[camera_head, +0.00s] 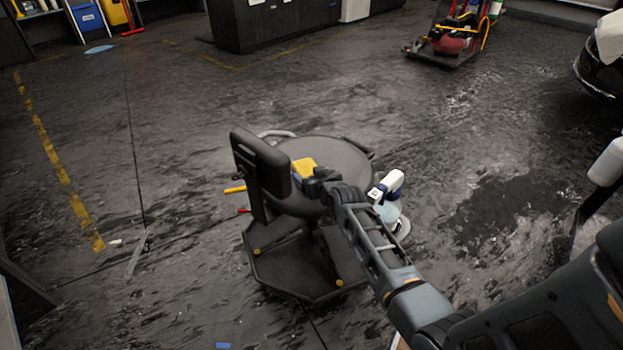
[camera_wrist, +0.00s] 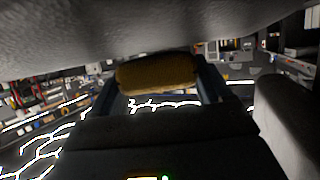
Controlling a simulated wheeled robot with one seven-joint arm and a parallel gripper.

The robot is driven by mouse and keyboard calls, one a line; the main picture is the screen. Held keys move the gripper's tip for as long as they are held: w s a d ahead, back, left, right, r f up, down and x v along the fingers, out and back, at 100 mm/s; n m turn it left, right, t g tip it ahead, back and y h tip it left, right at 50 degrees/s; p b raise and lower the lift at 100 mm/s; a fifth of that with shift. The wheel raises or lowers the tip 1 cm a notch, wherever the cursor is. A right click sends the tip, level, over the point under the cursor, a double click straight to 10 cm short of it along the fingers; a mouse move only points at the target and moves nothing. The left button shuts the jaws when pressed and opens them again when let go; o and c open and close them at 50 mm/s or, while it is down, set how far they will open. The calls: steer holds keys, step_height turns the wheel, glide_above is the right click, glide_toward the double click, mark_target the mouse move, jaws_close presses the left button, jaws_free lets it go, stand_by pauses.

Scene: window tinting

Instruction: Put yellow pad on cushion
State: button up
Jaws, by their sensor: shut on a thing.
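The yellow pad (camera_head: 304,166) is at the left part of the round dark seat cushion (camera_head: 340,157) of a wheeled stool, in front of the backrest. My gripper (camera_head: 313,177) reaches in from the lower right and is shut on the pad. In the wrist view the pad (camera_wrist: 158,74) is between the two fingers, and the picture is upside down, with ceiling lights low. The grey cushion surface (camera_wrist: 150,30) fills the top of that view, very close to the pad. I cannot tell whether pad and cushion touch. My arm hides part of the cushion's near side.
The stool's black backrest (camera_head: 262,165) stands just left of my gripper. A white and blue spray bottle (camera_head: 388,194) stands right of my forearm. The stool has a low tray base (camera_head: 290,270). A cart with a red item (camera_head: 448,43) is at the back; the floor between is clear.

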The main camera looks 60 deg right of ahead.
steer(key=shift+f, duration=0.1)
steer(key=shift+f, duration=0.1)
steer(key=o, duration=1)
steer(key=shift+r, duration=0.25)
steer(key=p+v, duration=0.1)
steer(key=v, duration=0.6)
steer(key=shift+s+a+p, duration=0.15)
steer(key=shift+a+p, duration=0.05)
steer(key=shift+p, duration=0.2)
